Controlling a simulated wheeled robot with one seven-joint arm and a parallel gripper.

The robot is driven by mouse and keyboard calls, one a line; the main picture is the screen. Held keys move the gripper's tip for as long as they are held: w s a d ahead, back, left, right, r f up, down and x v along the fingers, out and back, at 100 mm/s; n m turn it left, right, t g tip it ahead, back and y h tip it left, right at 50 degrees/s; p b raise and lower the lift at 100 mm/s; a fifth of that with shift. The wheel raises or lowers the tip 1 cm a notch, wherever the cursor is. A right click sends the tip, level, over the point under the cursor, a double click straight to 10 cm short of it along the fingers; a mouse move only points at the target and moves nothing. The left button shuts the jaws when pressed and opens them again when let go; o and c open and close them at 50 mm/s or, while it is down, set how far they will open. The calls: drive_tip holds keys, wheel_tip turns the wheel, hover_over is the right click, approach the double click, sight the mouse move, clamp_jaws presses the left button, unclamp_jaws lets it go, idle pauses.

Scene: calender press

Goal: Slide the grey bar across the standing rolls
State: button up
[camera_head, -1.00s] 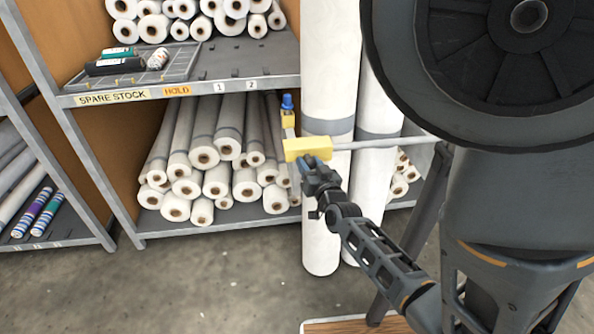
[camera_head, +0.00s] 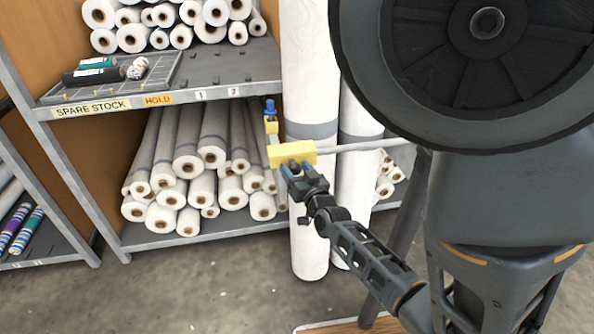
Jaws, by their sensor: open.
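The grey bar (camera_head: 365,146) runs roughly level in front of two tall white standing rolls (camera_head: 309,215), each with a grey band. The second roll (camera_head: 356,190) is partly hidden behind my arm. A yellow block (camera_head: 292,153) sits at the bar's left end, beside a yellow bracket with a blue knob (camera_head: 270,109). The bar's right end is hidden by my body.
A shelf (camera_head: 180,104) labelled SPARE STOCK and HOLD stands behind, with stacked white rolls (camera_head: 200,165) below and more above. A tray (camera_head: 115,80) with small items sits on it. Another rack (camera_head: 30,250) is at left. The floor (camera_head: 190,295) in front is clear.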

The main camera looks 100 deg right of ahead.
drive_tip(key=v, duration=0.7)
drive_tip(key=shift+a, duration=0.35)
drive_tip(key=shift+s, duration=0.1)
drive_tip(key=w+a+r+n+t+y, duration=0.1)
drive_tip(key=w+a+n+t+y, duration=0.25)
drive_tip(key=w+a, duration=0.35)
drive_tip(key=w+a+r+n+t+y, duration=0.25)
drive_tip(key=w+a+n+t, duration=0.2)
drive_tip(key=a, duration=0.45)
drive_tip(key=a+r+n+t+y, duration=0.1)
drive_tip(key=a+r+n+y, duration=0.3)
drive_tip(key=a, duration=0.7)
drive_tip(key=a+r+n+y, duration=0.5)
drive_tip(key=a+y, duration=0.2)
drive_tip(key=a, duration=0.4)
drive_tip(key=shift+a+t, duration=0.3)
drive_tip(key=shift+t, duration=0.1)
drive_tip(key=shift+w+r, duration=0.1)
drive_tip(key=shift+r, duration=0.05)
drive_tip(key=shift+c, duration=0.4)
